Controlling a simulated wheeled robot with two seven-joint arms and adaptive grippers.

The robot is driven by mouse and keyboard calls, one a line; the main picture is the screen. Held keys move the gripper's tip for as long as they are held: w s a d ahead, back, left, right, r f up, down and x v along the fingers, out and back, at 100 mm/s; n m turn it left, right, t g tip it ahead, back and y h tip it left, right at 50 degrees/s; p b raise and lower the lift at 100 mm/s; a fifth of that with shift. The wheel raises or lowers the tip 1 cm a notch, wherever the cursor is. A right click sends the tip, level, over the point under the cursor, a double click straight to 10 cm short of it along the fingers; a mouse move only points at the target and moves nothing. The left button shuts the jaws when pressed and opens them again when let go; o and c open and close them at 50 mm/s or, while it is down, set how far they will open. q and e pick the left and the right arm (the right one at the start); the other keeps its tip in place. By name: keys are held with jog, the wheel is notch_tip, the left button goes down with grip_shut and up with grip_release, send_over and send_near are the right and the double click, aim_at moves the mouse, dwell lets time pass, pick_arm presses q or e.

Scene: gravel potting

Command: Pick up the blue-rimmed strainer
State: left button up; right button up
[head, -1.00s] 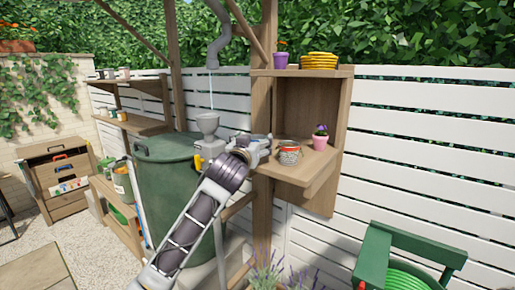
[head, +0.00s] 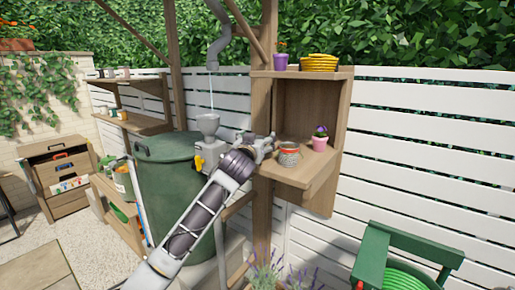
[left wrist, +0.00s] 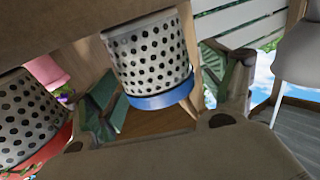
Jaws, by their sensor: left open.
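The blue-rimmed strainer (left wrist: 150,58), a white cup with dark holes and a blue rim band, shows in the left wrist view, where the picture looks upside down. It lies between the two fingers of my open left gripper (left wrist: 163,112); I cannot tell whether they touch it. In the head view I cannot make out the blue-rimmed strainer; my left gripper (head: 268,146) is at the shelf's left side and may cover it. A red-rimmed strainer (head: 289,157) stands on the shelf just right of the gripper, and shows in the left wrist view (left wrist: 30,112). My right gripper is not in view.
The wooden shelf (head: 300,176) also holds a pink pot (head: 320,144) with a plant. A purple pot (head: 280,62) and yellow coiled item (head: 319,61) stand on the upper board. A grey funnel-shaped piece (head: 208,125) and green barrel (head: 165,185) are left of the gripper.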

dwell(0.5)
pick_arm(q)
jog(key=shift+w, duration=0.1)
jog(key=c, duration=1.2)
